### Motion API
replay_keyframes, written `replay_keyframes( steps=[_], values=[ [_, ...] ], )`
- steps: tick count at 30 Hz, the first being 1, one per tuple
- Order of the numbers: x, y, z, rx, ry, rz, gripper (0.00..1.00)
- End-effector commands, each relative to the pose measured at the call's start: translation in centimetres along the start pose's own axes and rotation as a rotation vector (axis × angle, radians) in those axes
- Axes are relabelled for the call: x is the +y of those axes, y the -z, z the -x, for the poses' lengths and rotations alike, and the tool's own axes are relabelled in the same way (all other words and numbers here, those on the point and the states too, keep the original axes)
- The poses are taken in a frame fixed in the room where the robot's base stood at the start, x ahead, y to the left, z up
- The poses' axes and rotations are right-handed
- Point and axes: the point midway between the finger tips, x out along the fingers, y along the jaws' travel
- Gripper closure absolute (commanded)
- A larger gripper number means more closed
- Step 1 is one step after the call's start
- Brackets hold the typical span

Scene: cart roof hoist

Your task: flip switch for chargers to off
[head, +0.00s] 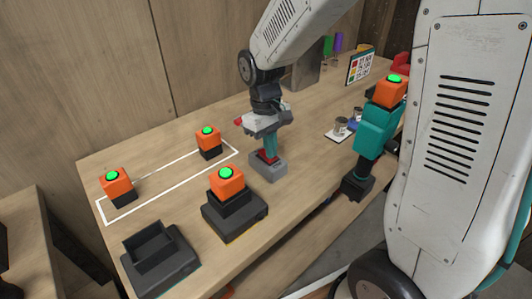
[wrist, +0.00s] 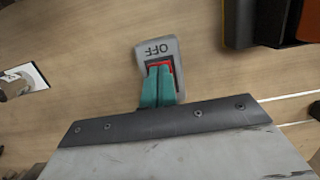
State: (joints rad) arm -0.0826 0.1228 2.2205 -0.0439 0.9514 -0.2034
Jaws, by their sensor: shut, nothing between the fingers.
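The switch (head: 269,171) is a small grey box with a red rocker, standing on the workbench. In the wrist view its grey housing (wrist: 157,48) bears the word OFF, upside down. My gripper (head: 269,152) is shut with nothing in it, its teal fingers pointing down at the red rocker. In the wrist view the fingertips (wrist: 159,70) cover much of the rocker; whether they touch it and which way it is tipped, I cannot tell. One dark charger (head: 238,226) holds an orange battery (head: 227,185) with a green top. Another charger (head: 160,262) at the front left is empty.
Two more orange batteries (head: 116,186) (head: 209,141) stand by a white outline on the bench. A teal drill (head: 374,135) with an orange battery stands to the right.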

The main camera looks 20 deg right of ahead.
Motion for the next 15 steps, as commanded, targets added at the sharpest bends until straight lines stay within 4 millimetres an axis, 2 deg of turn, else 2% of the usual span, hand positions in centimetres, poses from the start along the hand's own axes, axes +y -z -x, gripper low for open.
replay_keyframes(
  steps=[4, 15],
  values=[
    [0.0, 0.1, 0.5, 0.002, -0.001, 0.000, 1.00],
    [0.0, 0.1, 3.5, 0.004, -0.001, 0.000, 1.00]
  ],
)
